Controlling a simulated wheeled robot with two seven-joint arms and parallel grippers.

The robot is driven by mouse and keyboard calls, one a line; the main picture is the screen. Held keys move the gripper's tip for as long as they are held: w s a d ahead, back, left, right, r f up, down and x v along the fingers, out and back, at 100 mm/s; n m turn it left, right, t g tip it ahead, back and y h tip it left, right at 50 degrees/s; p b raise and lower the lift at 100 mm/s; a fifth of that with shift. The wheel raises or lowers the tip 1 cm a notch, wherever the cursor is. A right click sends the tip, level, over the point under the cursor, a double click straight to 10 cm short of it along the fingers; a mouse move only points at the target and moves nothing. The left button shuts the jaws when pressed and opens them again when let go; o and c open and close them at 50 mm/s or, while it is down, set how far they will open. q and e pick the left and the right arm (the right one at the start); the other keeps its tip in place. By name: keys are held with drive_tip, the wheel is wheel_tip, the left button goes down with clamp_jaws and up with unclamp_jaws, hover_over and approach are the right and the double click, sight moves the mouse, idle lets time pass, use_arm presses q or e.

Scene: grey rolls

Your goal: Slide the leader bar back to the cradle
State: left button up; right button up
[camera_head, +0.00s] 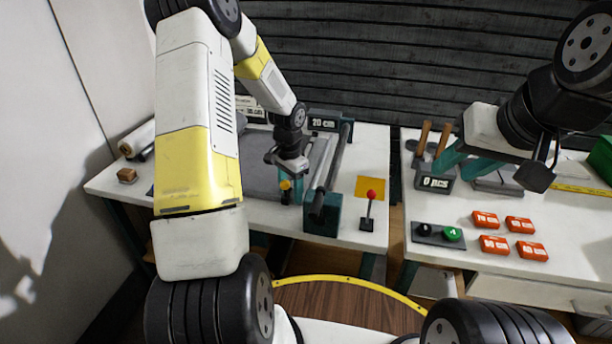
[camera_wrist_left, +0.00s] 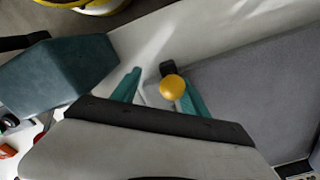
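A yellow knob (camera_head: 285,186) stands at the front edge of the grey bed on the left table. In the left wrist view the yellow knob (camera_wrist_left: 172,87) shows between my teal fingertips, nearer the right one, with a small black piece beside it. My left gripper (camera_head: 289,188) is around it; a gap shows by the left finger (camera_wrist_left: 160,88). I cannot clearly pick out the leader bar; the knob may be on it. A long dark bar (camera_head: 333,165) runs front to back, with a teal block (camera_head: 322,216) at its front; which part is the cradle is unclear. My right gripper (camera_head: 462,166) hangs open and empty over the right table.
A red-knobbed lever (camera_head: 369,203) stands right of the teal block. A "20 cm" display (camera_head: 323,124) is behind. On the right table are a "0 pcs" display (camera_head: 435,183), a button box (camera_head: 438,233) and several orange packs (camera_head: 495,245). A gap separates the tables.

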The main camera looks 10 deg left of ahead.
use_arm(q)
drive_tip(key=shift+s+d, duration=0.1)
drive_tip(key=shift+d, duration=0.7)
wheel_tip(320, 180, up, 9)
idle(0.9)
drive_tip(key=shift+c, duration=0.4)
drive_tip(key=f+n, duration=0.1)
drive_tip(key=f, duration=0.2)
drive_tip(key=a+f+n, duration=0.1)
drive_tip(key=f+n, duration=0.1)
drive_tip(key=f, duration=0.1)
drive_tip(key=f+n, duration=0.1)
drive_tip(key=f, duration=0.3)
drive_tip(key=shift+a+n, duration=0.2)
drive_tip(key=shift+n, duration=0.1)
clamp_jaws()
drive_tip(key=shift+r, duration=0.1)
idle(1.0)
